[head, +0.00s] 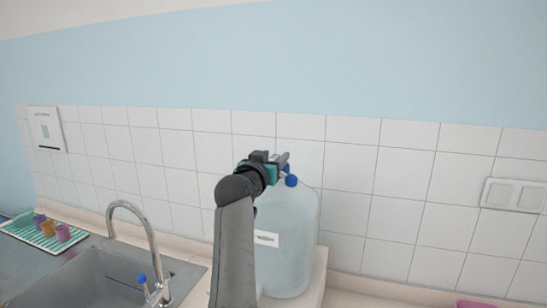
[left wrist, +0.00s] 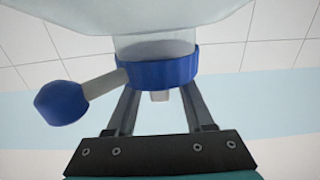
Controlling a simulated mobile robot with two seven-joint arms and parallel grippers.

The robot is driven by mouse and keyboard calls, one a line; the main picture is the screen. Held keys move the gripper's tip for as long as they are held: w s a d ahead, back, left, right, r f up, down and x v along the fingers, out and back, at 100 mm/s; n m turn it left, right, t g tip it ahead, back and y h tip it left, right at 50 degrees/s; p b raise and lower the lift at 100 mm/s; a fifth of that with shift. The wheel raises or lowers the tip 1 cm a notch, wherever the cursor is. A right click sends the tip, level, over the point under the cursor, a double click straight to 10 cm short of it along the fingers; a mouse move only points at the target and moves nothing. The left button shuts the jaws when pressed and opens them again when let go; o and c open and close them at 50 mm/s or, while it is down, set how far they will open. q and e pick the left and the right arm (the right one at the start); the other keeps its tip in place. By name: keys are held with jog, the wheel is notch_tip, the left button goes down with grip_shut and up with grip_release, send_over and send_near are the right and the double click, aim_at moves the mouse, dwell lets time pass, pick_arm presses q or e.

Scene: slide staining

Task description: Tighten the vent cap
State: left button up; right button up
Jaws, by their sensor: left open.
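A large translucent carboy (head: 283,240) with a white label stands on the counter. In the left wrist view its neck has a wide blue collar-like cap (left wrist: 160,72), and a short pale side stub ends in a small blue cap (left wrist: 62,103). A blue cap (head: 291,180) also shows at the carboy's top in the head view. My left gripper (head: 281,158) is open at the carboy's top. In the left wrist view the fingers (left wrist: 160,98) reach towards the wide cap, which hides their tips, so contact cannot be told. The small cap is outside the fingers. My right gripper is not in view.
A sink (head: 95,280) with a tall metal faucet (head: 148,228) lies left of the carboy. A striped mat (head: 28,233) with several coloured containers is at the far left. The tiled wall (head: 345,190) is close behind. A pink item (head: 475,303) shows at the lower right.

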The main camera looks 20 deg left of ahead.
pick_arm(q)
jog(key=shift+c, duration=0.2)
grip_shut()
dwell(1.1)
